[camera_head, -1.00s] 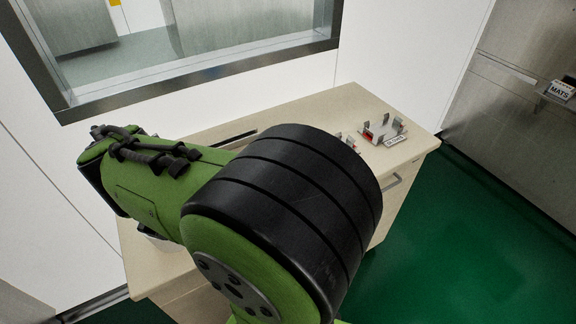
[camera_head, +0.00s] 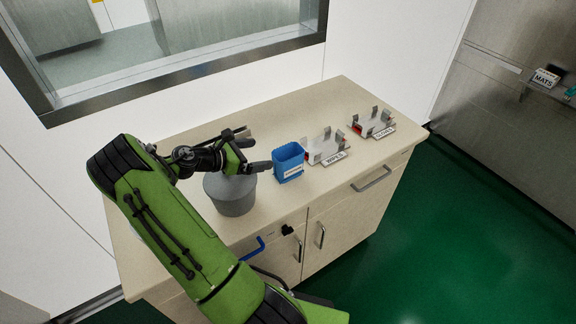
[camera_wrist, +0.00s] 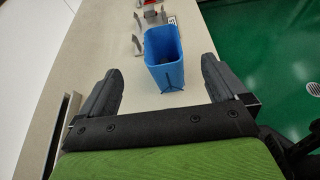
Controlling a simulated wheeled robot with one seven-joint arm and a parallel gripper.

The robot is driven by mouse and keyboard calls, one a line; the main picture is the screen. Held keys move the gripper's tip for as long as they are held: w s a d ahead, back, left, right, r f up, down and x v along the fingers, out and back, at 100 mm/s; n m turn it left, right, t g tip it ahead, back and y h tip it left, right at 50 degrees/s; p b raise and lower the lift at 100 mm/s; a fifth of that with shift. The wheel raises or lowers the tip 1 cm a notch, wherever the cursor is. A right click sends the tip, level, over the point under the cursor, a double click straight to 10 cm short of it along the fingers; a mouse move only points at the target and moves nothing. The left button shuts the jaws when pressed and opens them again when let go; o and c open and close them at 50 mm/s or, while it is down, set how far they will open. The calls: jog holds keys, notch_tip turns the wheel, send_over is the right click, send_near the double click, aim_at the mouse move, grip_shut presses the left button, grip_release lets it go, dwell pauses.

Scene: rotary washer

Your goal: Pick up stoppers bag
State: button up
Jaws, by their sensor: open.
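A blue open-topped container (camera_head: 288,163) with a white label, too small to read, stands upright on the counter. It may be the stoppers bag; I see no other bag. My gripper (camera_head: 259,155) is open, to the left of the container and above the counter, its fingers pointing towards it. In the wrist view the container (camera_wrist: 164,62) shows ahead, between and beyond the two spread fingers (camera_wrist: 161,70). The fingers look apart from it. Its inside looks dark at the bottom, and no contents can be made out.
A grey round tub (camera_head: 232,196) stands on the counter (camera_head: 300,105) below my gripper. Two metal racks with labels, one nearer (camera_head: 327,148) and one farther (camera_head: 372,124), stand right of the container. A window and wall lie behind. The green floor (camera_head: 430,230) is clear at right.

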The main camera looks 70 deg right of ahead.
send_near(300, 150)
jog(key=p+x, duration=0.1)
jog(key=x, duration=0.4)
jog(key=shift+a+r, duration=0.1)
jog(key=shift+a, duration=0.05)
jog(key=shift+c, duration=0.6)
jog(key=c, duration=1.2)
